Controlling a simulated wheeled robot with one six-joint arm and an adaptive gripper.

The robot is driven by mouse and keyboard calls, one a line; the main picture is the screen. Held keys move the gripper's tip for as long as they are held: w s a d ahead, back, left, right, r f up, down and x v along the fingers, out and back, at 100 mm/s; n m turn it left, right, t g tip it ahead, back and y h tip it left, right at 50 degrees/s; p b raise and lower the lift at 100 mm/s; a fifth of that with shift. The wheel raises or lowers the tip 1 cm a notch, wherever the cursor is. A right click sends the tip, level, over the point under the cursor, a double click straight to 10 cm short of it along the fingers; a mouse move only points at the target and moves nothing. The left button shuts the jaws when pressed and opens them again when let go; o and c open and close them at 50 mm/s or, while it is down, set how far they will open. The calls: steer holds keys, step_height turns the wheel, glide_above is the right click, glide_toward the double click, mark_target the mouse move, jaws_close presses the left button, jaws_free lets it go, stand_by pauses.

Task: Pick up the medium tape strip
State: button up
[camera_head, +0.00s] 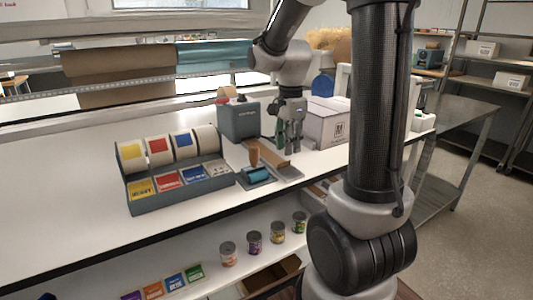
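My gripper (289,146) points down over the right part of the counter, just right of the dark grey tape machine (239,120). Its fingers look spread, with nothing visible between them. A flat brown strip (272,157) lies below and left of the fingertips, in front of the machine; it may be the medium tape strip, but I cannot read its size. The gripper partly covers that area, and I cannot tell whether it touches the strip.
A dispenser (152,200) with several label rolls stands left. A white box (326,124) stands right of the gripper. Several cans (254,243) line the lower shelf. The counter's left side is clear.

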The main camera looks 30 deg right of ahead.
mark_target(287, 166)
steer(key=f, duration=0.4)
steer(key=shift+s+a+f, duration=0.2)
jaws_close()
steer(key=shift+r, duration=0.1)
